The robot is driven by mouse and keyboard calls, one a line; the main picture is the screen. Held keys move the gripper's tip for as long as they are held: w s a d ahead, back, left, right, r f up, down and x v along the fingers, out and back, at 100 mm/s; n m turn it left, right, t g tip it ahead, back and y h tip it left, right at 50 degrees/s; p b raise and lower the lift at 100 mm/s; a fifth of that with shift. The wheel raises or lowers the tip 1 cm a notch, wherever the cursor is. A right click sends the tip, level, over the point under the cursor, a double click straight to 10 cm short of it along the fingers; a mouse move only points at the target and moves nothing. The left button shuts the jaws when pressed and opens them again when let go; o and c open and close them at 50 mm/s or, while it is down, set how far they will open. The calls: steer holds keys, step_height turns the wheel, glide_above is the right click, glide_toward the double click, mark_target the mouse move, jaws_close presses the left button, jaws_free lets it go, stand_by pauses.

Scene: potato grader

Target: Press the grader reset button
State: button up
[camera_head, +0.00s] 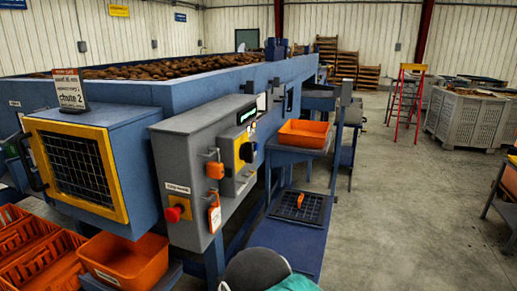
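The blue potato grader (210,92) fills the left and middle, with potatoes (165,69) along its top. A grey control box (190,150) stands on its near end. The box carries a red knob on a yellow base (173,213) at its lower left. Labels are too small to read, so I cannot tell which control is the reset button. My gripper is not in view.
An orange lock (215,170) and orange tag (214,215) hang on the box. Orange bins (126,259) sit low at left. A caged yellow-framed guard (75,168) is beside the box. A dark rounded thing (255,270) is at the bottom edge. Open floor (400,220) lies right.

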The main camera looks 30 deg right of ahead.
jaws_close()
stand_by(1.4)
